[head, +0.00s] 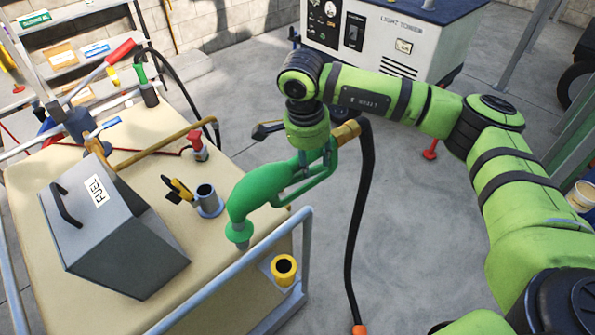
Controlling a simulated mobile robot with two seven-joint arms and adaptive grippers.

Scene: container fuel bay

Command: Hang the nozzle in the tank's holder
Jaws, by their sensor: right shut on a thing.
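The green nozzle (258,190) hangs in the air over the tank's near right edge. Its brass fitting joins a black hose (360,220), which drops to the floor. My right gripper (313,152) is shut on the nozzle's upper part from above; its fingertips are mostly hidden. The nozzle's spout points down, to the left of and apart from the holder. The holder looks to be a yellow-rimmed cup (284,268) on the tank's side, inside the blue-grey rail, with its opening facing up and empty. My left gripper is out of view.
The beige tank top (140,175) carries a grey FUEL box (110,230), an open grey filler neck (207,200), a red-capped fitting (197,146) and a hand pump (75,122). A blue-grey rail (306,240) rises beside the holder. A light tower unit (390,45) stands behind.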

